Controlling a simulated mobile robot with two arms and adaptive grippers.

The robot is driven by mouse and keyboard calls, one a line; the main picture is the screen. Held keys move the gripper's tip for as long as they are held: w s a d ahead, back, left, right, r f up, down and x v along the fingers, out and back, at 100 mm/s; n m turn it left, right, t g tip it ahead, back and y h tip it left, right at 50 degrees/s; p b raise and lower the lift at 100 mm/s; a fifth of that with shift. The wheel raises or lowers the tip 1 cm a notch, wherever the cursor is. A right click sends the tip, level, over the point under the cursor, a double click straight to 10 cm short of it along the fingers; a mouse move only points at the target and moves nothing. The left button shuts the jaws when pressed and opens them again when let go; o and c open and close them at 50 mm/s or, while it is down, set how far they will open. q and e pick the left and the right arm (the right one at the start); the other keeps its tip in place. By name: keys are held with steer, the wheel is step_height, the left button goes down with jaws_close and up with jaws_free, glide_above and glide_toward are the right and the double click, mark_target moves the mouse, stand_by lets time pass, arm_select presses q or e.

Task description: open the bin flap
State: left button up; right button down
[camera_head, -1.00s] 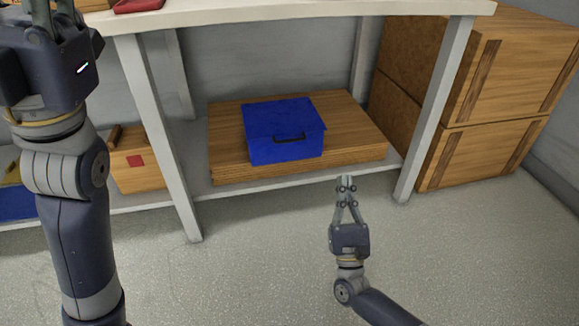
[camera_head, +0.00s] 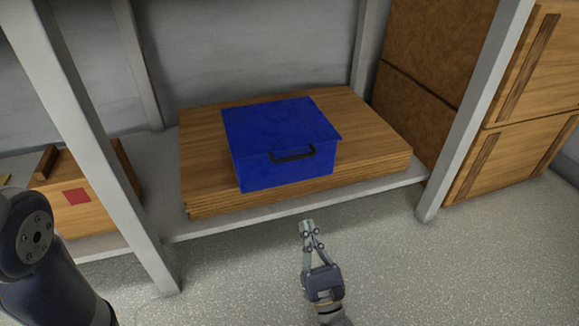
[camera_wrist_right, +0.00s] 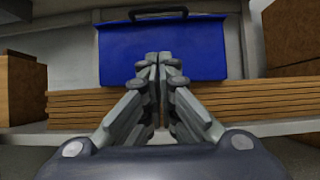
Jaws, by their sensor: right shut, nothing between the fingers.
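The blue bin (camera_head: 285,178) sits on a stack of wooden boards on the low shelf. Its flat blue flap (camera_head: 275,122) lies closed on top, with a dark handle (camera_head: 292,154) at the front edge. My right gripper (camera_head: 307,224) is shut and empty, below and in front of the bin, apart from it in the head view. In the right wrist view the bin's front (camera_wrist_right: 200,50) is straight ahead of the fingers (camera_wrist_right: 160,58), with the handle (camera_wrist_right: 158,13) at the top edge. My left gripper is out of view; only part of my left arm shows.
The wooden boards (camera_head: 375,160) lie on the grey shelf (camera_head: 190,225) between two grey posts, left (camera_head: 95,140) and right (camera_head: 478,115). A wooden box with a red patch (camera_head: 77,196) stands at left, large wooden crates (camera_head: 525,85) at right. The floor in front is clear.

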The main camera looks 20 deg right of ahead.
steer(key=r+b+x, duration=0.1)
steer(key=b+x, duration=0.1)
steer(key=x, duration=0.4)
steer(key=s+r+b+x, duration=0.1)
steer(key=b+x, duration=0.1)
steer(key=x, duration=0.4)
steer(key=shift+r, duration=0.5)
